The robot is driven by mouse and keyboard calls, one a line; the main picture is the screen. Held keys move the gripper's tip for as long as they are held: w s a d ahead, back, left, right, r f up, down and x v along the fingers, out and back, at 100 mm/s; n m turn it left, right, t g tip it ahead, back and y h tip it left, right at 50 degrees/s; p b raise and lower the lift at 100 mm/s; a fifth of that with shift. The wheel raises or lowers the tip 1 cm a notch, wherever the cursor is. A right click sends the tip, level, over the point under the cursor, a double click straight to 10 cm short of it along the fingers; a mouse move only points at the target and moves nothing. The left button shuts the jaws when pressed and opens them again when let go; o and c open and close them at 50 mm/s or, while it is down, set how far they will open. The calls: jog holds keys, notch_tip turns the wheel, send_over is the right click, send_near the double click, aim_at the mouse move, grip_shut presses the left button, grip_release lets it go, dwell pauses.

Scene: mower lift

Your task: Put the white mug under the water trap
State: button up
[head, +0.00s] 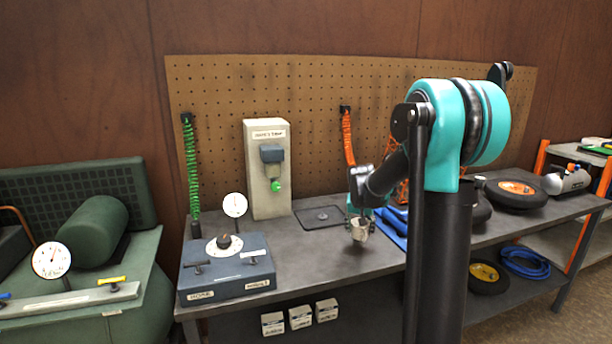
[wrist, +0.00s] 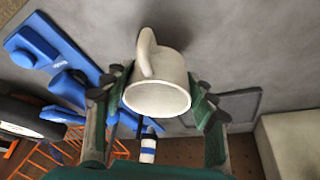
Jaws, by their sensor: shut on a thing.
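The white mug (head: 360,229) is held in my gripper (head: 360,218) over the grey bench, right of the water trap. The wrist view shows the mug (wrist: 158,92) between both fingers of my gripper (wrist: 157,100), its open mouth facing the camera and its handle toward the top of the picture. The water trap (head: 267,165) is a pale upright block with a label, a dark blue-grey body and a green valve (head: 275,185) at its lower end. The bench top below that valve looks bare.
A dark square mat (head: 320,217) lies between the trap and the mug. A blue-grey box with a dial (head: 226,268) stands at the front left of the bench. Blue items (wrist: 60,60) and an orange hose (head: 348,136) are near my gripper. Wheels (head: 515,193) lie at the right.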

jog(key=s+a+r+n+y, duration=0.1)
jog(key=s+a+r, duration=0.1)
jog(key=a+r, duration=0.45)
jog(key=s+a+r+n, duration=0.1)
jog(key=s+a+r, duration=0.15)
jog(key=r, duration=0.65)
jog(key=f, duration=2)
jog(key=shift+w+a+f, duration=0.1)
jog(key=shift+w+a, duration=0.2)
jog(key=shift+a, duration=0.05)
jog(key=shift+f, duration=0.1)
jog(key=o, duration=1.2)
jog(key=shift+c, duration=0.2)
